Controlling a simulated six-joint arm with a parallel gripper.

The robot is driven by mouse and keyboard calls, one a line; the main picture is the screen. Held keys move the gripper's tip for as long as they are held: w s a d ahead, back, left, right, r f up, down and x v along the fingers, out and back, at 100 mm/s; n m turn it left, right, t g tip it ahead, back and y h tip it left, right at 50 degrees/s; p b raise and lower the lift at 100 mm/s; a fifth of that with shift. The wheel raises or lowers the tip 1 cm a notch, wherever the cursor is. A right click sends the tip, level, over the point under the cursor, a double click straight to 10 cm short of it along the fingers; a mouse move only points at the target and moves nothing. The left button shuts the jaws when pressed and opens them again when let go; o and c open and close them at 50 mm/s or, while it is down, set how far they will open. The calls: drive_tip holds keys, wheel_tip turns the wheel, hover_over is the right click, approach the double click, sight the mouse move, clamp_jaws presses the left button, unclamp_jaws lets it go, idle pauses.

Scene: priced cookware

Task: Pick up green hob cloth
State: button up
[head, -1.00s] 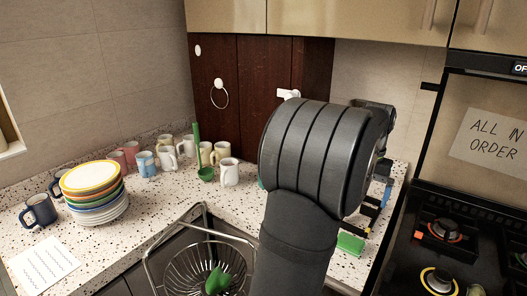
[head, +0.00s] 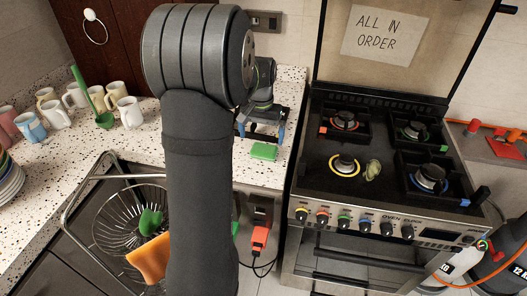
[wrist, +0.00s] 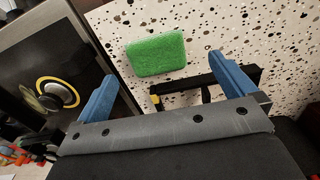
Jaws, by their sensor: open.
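A thick bright green pad (head: 264,151) lies flat on the speckled counter near its front right corner, by the stove. It shows whole in the wrist view (wrist: 156,56). A small crumpled pale green piece (head: 373,169) lies on the hob, right of the front left burner; it looks like cloth. My gripper (head: 261,135) is over the counter by the green pad, its blue fingers apart with nothing between them. In the wrist view my gripper (wrist: 162,74) points towards the pad, which appears beyond and between the fingertips. My arm hides part of the counter and sink.
The black hob has several burners (head: 344,163), with knobs along the front. An orange cloth (head: 150,259) hangs at the sink by a wire basket (head: 115,225) holding a green-headed item. Mugs (head: 130,112) and a green ladle (head: 104,119) stand at the left.

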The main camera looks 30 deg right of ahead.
sight(264, 148)
drive_tip(key=shift+d+f, duration=0.15)
drive_tip(key=shift+f, duration=0.95)
drive_tip(key=shift+d+f, duration=0.2)
drive_tip(key=shift+f, duration=0.9)
drive_tip(key=shift+d+f, duration=0.15)
drive_tip(key=shift+f, duration=0.95)
drive_tip(key=c, duration=1)
